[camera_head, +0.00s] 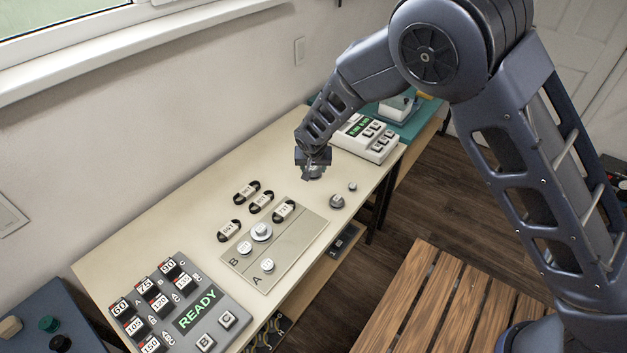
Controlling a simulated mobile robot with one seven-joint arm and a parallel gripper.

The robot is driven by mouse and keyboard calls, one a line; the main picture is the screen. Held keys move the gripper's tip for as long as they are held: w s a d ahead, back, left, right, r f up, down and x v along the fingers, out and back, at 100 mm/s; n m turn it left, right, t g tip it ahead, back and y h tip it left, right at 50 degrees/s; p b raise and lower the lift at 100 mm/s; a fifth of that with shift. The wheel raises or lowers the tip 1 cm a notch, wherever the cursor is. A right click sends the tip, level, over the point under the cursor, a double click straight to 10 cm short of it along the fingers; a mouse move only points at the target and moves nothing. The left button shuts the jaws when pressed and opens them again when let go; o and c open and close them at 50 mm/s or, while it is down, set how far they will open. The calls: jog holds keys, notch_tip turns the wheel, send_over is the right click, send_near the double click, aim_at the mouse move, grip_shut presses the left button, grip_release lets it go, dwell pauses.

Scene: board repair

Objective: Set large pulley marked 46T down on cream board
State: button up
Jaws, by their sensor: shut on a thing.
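My gripper (314,165) is above the far part of the cream table and is shut on a grey round pulley (313,174). The fingers partly hide it, and no 46T mark can be read. I cannot tell whether it touches the tabletop. The cream board (301,243), marked A and B, lies nearer on the table, below and to the left of my gripper. A larger pulley (261,232) sits near B and a smaller one (267,265) near A.
A READY panel (196,309) stands nearer; a white device (367,138) stands behind.

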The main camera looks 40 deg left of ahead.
notch_tip(320, 180, up, 10)
send_over(285, 246)
jog(key=s, duration=0.1)
notch_tip(285, 246, down, 8)
jog(key=shift+d+f, duration=0.2)
jog(key=shift+f, duration=2)
jog(key=shift+d+f, duration=0.15)
jog(key=shift+f, duration=2.05)
jog(key=shift+f, duration=0.45)
jog(key=o, duration=1)
jog(key=shift+o, duration=0.2)
jog(key=v, duration=1)
jog(key=shift+r, duration=0.35)
jog(key=shift+s, duration=0.1)
